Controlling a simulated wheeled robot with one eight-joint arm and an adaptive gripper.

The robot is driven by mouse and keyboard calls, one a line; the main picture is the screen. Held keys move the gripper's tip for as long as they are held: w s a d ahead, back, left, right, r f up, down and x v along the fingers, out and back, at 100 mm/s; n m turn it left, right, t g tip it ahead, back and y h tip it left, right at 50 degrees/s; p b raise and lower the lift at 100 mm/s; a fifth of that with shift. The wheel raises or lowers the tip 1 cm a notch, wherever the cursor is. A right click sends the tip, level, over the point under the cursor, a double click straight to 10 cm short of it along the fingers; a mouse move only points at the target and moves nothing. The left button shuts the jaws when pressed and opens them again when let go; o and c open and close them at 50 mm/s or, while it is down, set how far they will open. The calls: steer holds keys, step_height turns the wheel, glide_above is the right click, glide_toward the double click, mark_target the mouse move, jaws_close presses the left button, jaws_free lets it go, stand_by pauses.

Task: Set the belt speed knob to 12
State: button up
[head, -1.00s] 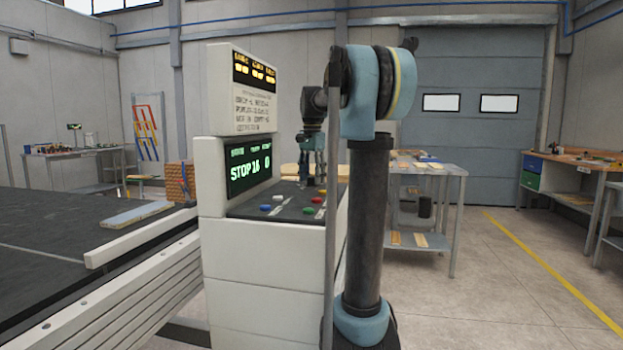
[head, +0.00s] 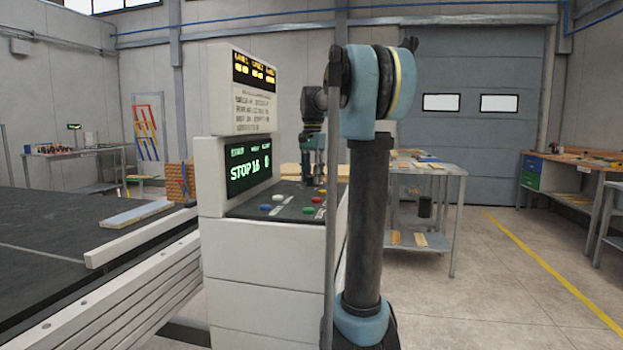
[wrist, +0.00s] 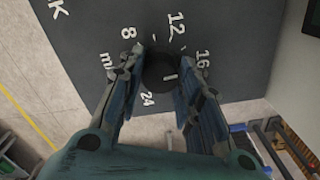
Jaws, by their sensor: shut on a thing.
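The belt speed knob (wrist: 159,68) is a dark round knob with a short white mark, on a dark panel (wrist: 100,40) with white numbers 8, 12, 16 and 24 around it. The mark lies toward the right side of the knob, on the 16 to 24 side rather than at 12. My gripper (wrist: 164,60) has one finger on each side of the knob and is shut on it. In the head view my gripper (head: 313,182) points down onto the panel's far part, and the knob is hidden there. The green display (head: 249,172) reads STOP, what looks like 16, and 0.
Blue, white, red and green buttons (head: 316,200) sit on the console top close to my gripper. The display housing (head: 240,110) rises at its left. A dark conveyor bed (head: 60,235) lies left of the console. A metal table (head: 450,172) stands behind on the right.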

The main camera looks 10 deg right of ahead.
steer(key=n, duration=0.5)
steer(key=shift+w, duration=0.1)
steer(key=n, duration=0.5)
steer(key=shift+n, duration=0.4)
steer(key=o, duration=1.1)
step_height(320, 180, up, 12)
steer(key=shift+f, duration=0.1)
stand_by(0.4)
